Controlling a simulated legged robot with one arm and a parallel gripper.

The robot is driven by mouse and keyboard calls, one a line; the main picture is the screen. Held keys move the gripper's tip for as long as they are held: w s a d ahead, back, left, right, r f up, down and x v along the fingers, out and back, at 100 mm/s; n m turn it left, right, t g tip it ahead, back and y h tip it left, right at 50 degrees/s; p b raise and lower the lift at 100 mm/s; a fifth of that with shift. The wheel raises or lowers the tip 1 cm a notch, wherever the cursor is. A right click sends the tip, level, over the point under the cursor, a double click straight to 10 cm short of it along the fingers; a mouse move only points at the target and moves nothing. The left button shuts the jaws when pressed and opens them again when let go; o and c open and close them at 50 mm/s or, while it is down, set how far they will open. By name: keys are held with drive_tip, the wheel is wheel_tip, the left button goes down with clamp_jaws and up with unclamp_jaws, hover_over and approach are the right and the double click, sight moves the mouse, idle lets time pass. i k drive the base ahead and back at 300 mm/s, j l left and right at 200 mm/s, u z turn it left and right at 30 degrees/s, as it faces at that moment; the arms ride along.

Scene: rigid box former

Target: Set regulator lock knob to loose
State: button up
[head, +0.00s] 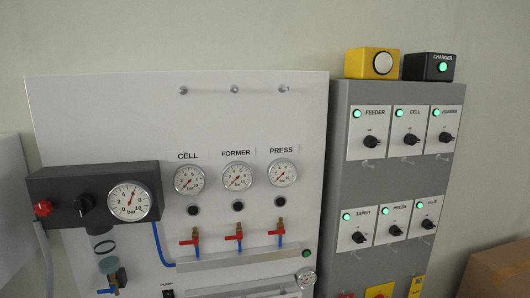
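The regulator unit is a dark grey block (62,184) at the left of the white panel. On its front are a black knob (84,204) and, at its left end, a red knob (43,208). No label marks either as the lock knob, and I cannot tell its setting. A round bar gauge (130,201) sits at the block's right; its needle points up, slightly right. A clear bowl (104,246) hangs below the block. My gripper is not in this view.
The white panel (100,110) carries CELL, FORMER and PRESS gauges with small black knobs and red-handled valves (233,237) below. A grey cabinet (340,190) with several rotary switches stands right. A cardboard box (498,268) is at lower right.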

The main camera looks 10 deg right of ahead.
sight(43, 208)
drive_tip(key=u, duration=1.35)
